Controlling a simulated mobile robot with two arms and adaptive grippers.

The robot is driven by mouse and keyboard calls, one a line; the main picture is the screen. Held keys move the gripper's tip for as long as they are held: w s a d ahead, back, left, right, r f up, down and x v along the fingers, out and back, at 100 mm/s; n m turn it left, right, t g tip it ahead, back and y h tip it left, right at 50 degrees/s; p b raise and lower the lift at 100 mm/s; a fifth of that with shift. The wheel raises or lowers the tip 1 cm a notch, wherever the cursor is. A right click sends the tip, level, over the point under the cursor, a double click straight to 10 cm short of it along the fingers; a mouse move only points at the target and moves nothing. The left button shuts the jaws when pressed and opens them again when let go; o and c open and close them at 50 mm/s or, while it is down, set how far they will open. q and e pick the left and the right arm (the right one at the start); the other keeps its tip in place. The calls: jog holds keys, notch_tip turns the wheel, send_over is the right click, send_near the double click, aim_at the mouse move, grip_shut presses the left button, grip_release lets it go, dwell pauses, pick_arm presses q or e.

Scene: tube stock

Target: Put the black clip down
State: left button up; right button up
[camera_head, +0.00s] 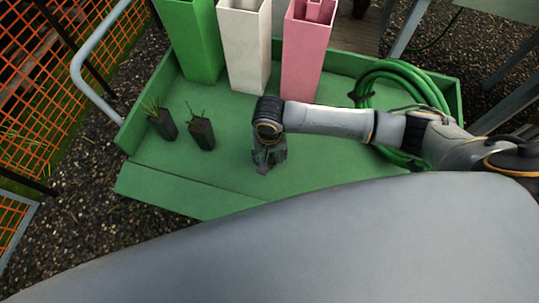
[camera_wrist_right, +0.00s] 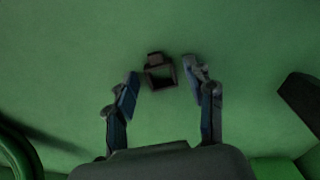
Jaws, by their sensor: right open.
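The black clip (camera_wrist_right: 159,73) is a small dark, squarish piece with an open middle, seen in the right wrist view against the green surface. It appears to rest on that surface, though a small height gap is hard to tell. My right gripper (camera_wrist_right: 163,76) is open, with one finger on each side of the clip and green showing between. In the head view my right gripper (camera_head: 264,160) points down over the green tray (camera_head: 215,185). The clip cannot be made out there. My left gripper is not in view.
Two dark pots with sprigs (camera_head: 163,124) (camera_head: 201,132) stand left of my gripper. Green (camera_head: 190,40), white (camera_head: 244,50) and pink (camera_head: 304,60) tubes stand behind. A coiled green hose (camera_head: 390,75) lies at the right. The tray's front left is clear.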

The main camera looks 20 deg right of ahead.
notch_tip(320, 180, up, 12)
jog(key=p, duration=0.2)
jog(key=shift+s, duration=0.15)
dwell(0.6)
